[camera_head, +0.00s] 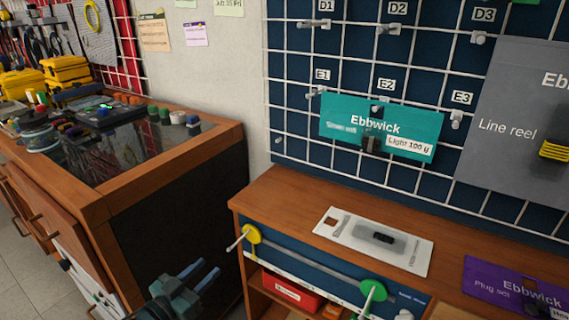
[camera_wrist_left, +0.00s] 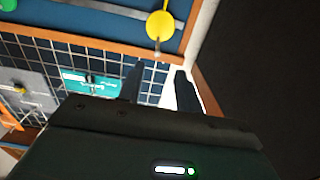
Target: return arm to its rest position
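My left gripper (camera_head: 197,275) is low in the middle of the head view, in front of the dark side of the left cabinet and left of the wooden bench. Its two fingers are apart with nothing between them. In the left wrist view the gripper (camera_wrist_left: 160,88) also shows two spread dark fingers, with the wire grid and a pale wall behind them. My right gripper is in neither view.
The wooden bench (camera_head: 262,200) carries a white plate (camera_head: 408,255) with a dark part. A teal Ebbwick card (camera_head: 340,118) hangs on the grid. The left cabinet (camera_head: 165,200) stands close by.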

